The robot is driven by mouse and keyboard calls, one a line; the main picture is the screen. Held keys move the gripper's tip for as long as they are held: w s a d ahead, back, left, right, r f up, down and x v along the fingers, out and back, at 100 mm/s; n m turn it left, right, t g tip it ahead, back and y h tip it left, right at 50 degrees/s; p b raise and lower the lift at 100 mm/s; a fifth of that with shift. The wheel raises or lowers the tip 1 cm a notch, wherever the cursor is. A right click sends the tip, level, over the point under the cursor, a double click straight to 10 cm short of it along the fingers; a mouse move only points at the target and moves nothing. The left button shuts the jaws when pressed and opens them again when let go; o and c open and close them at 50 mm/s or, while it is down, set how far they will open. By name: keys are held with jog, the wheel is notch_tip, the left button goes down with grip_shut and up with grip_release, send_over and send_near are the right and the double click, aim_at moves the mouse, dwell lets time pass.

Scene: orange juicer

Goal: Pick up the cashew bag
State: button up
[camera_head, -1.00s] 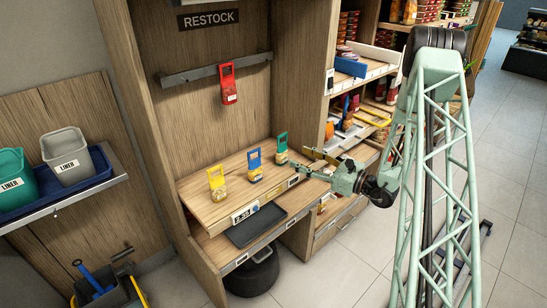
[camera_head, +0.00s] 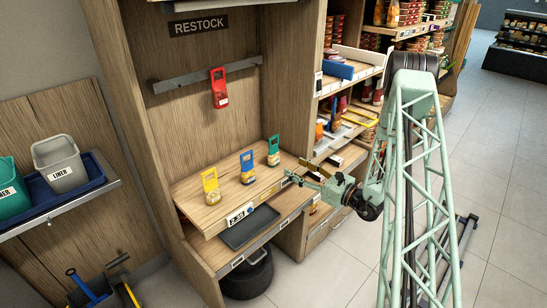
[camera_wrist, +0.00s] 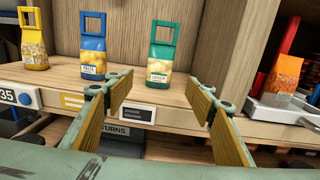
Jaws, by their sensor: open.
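Three bags with looped tops stand upright in a row on the wooden shelf (camera_head: 225,205): a yellow one (camera_head: 211,187), a blue one (camera_head: 247,167) and a green one (camera_head: 273,151). A red bag (camera_head: 219,89) hangs from the metal rail above. The labels are too small to read, so I cannot tell which is the cashew bag. My gripper (camera_head: 297,168) is open and empty at the shelf's right front edge. In the wrist view, my gripper (camera_wrist: 157,88) has the green bag (camera_wrist: 159,62) ahead between its fingers, apart from them.
The shelf's front edge carries labels, including one below the green bag (camera_wrist: 137,113). A dark tray (camera_head: 249,228) lies on the level below. A wooden side wall (camera_wrist: 221,45) stands right of the row; beyond it, an orange bag (camera_wrist: 283,75) stands on another shelf.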

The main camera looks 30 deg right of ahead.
aim_at(277, 158)
jog(key=shift+b+x, duration=0.35)
jog(key=shift+x, duration=3.75)
jog(key=shift+w, duration=0.1)
jog(key=shift+b+x, duration=0.45)
jog(key=shift+x, duration=2.1)
jog(key=shift+r, duration=0.1)
jog(key=shift+c, duration=0.9)
jog(key=c, duration=0.8)
